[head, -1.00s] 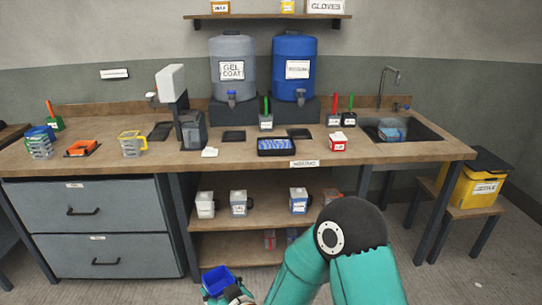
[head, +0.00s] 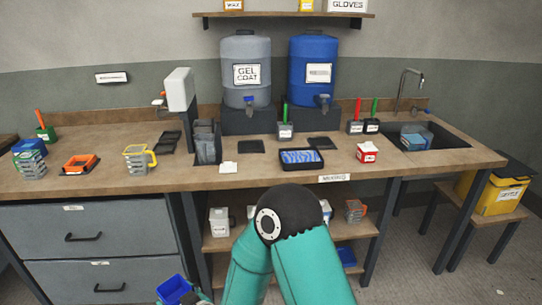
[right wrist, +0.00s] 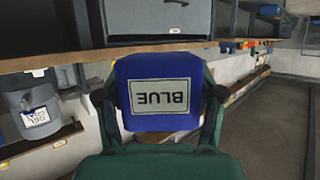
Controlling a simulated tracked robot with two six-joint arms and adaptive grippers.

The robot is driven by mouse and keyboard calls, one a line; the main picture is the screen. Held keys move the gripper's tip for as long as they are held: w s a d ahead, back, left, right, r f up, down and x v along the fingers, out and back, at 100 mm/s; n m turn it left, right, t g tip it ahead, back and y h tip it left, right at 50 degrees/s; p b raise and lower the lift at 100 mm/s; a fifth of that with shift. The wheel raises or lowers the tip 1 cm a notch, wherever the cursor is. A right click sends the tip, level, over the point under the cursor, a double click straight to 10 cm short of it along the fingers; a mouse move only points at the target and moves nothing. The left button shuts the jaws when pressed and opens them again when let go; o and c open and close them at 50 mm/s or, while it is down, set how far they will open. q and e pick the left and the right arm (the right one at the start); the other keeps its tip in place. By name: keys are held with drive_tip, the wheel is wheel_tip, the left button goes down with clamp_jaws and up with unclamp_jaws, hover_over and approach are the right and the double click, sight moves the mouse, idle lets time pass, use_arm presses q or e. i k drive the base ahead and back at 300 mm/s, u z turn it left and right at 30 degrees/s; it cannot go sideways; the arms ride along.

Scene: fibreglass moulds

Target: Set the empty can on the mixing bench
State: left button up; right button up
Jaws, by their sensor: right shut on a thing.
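The can is a blue, open-topped square container (head: 173,289) at the bottom of the head view, and its visible inside looks empty. In the right wrist view the can (right wrist: 158,68) carries a label reading BLUE, upside down in the picture. My right gripper (right wrist: 161,96) is shut on it, with one finger on each side. In the head view the can is held low in front of the grey drawers, below the bench top. The mixing bench (head: 250,182) is a long wooden top with a MIXING label on its front edge. My left gripper is not in view.
On the bench stand a yellow-handled jug (head: 138,160), an orange tray (head: 79,164), a blue-lined tray (head: 301,160) and a red-and-white container (head: 367,153). Grey (head: 246,73) and blue (head: 313,74) drums stand behind. Bare wood shows along the front edge.

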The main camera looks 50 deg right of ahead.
sight(257, 165)
drive_tip(key=z, duration=0.3)
drive_tip(key=i, duration=1)
drive_tip(key=z, duration=0.6)
